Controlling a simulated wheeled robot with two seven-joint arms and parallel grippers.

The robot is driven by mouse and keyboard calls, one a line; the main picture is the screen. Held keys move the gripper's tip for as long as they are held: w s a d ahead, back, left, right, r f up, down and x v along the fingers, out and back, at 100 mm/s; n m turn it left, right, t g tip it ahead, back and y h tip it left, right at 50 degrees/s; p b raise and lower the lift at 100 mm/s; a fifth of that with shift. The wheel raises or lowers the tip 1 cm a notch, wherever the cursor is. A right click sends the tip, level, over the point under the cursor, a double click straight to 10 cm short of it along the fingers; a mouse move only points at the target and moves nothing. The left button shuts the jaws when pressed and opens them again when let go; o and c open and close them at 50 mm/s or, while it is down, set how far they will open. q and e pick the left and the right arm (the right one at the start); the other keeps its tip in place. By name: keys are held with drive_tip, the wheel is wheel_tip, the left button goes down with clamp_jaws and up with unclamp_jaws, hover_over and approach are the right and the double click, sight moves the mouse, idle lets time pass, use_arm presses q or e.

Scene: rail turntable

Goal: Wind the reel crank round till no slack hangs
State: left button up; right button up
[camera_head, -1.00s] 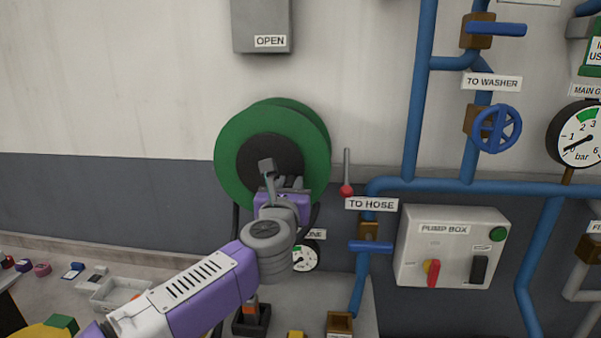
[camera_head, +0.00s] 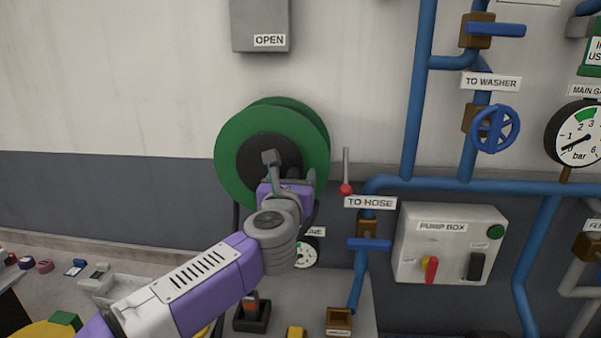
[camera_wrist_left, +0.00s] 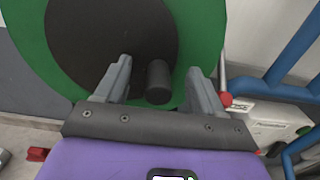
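The green reel (camera_head: 231,150) with its dark hub (camera_head: 256,153) is on the wall, and it fills the top of the left wrist view (camera_wrist_left: 205,35). A grey crank arm (camera_head: 271,160) stands in front of the hub. In the left wrist view a dark cylindrical crank knob (camera_wrist_left: 158,82) sits between the fingers of my left gripper (camera_wrist_left: 160,68), with a gap on both sides. My left gripper (camera_head: 287,180) is open, in front of the reel's lower right. Dark hose (camera_head: 236,217) hangs below the reel, partly hidden by my arm. My right gripper is out of view.
A red-knobbed lever (camera_head: 346,188) stands close right of the reel. Blue pipes (camera_head: 414,95), a blue valve handle (camera_head: 370,244) and the pump box (camera_head: 442,228) lie further right. A gauge (camera_head: 306,252) is below the reel, beside my wrist. Wall left of the reel is clear.

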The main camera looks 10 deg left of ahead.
use_arm(q)
drive_tip(key=s+b, duration=0.2)
drive_tip(key=s, duration=0.7)
idle(0.7)
